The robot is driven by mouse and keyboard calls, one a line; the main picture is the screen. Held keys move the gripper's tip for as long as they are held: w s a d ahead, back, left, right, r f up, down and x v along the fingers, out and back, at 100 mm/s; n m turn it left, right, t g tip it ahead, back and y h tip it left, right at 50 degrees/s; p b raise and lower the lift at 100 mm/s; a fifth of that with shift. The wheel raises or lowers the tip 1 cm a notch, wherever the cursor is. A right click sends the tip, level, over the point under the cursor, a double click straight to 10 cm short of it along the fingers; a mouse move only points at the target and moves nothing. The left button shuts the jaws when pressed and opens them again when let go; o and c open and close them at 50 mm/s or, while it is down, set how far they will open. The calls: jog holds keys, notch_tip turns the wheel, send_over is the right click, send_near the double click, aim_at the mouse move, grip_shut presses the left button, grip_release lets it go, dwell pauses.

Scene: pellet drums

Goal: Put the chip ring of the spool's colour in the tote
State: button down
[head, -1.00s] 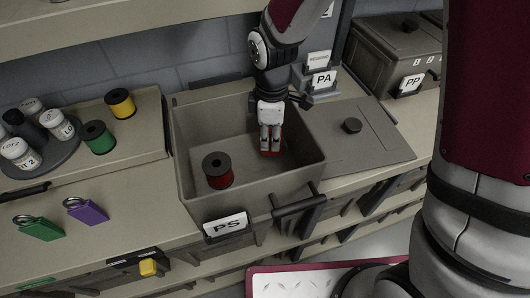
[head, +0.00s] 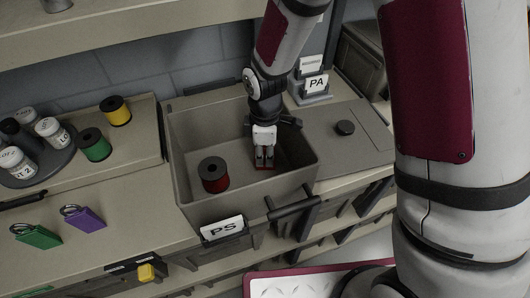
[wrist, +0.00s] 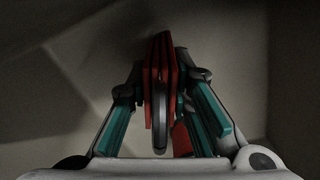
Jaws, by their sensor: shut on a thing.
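The grey tote (head: 243,218), labelled PS, stands open on the counter. A red spool (head: 214,179) with dark flanges stands upright inside it at the left. My gripper (head: 264,157) points down inside the tote's right part. It is shut on a red chip ring (head: 264,166), which is mostly hidden by the fingers in the head view. In the wrist view, the red chips (wrist: 151,85) and their dark ring (wrist: 160,120) sit between my teal-padded fingers (wrist: 165,95). I cannot tell whether the chips touch the tote's floor.
A green chip ring (head: 37,236) and a purple one (head: 86,218) lie on the counter left of the tote. Green (head: 95,147) and yellow (head: 116,112) spools stand behind them, beside a round tray of jars (head: 42,168). A flat lid (head: 350,150) lies right of the tote.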

jog(key=shift+s+f, duration=0.25)
jog(key=shift+f, duration=0.35)
jog(key=c, duration=1.4)
grip_release()
jog(key=shift+c, duration=0.2)
jog(key=r, duration=0.4)
jog(key=r+b, duration=0.1)
jog(key=r, duration=0.8)
jog(key=shift+w+r, duration=0.25)
jog(key=s+d+r+m+t, duration=0.5)
jog(key=s+d+r+m, duration=1)
jog(key=r+m, duration=0.1)
jog(key=shift+d+r+m+t, duration=0.3)
jog(key=shift+r+m, duration=0.1)
jog(key=shift+s, duration=0.1)
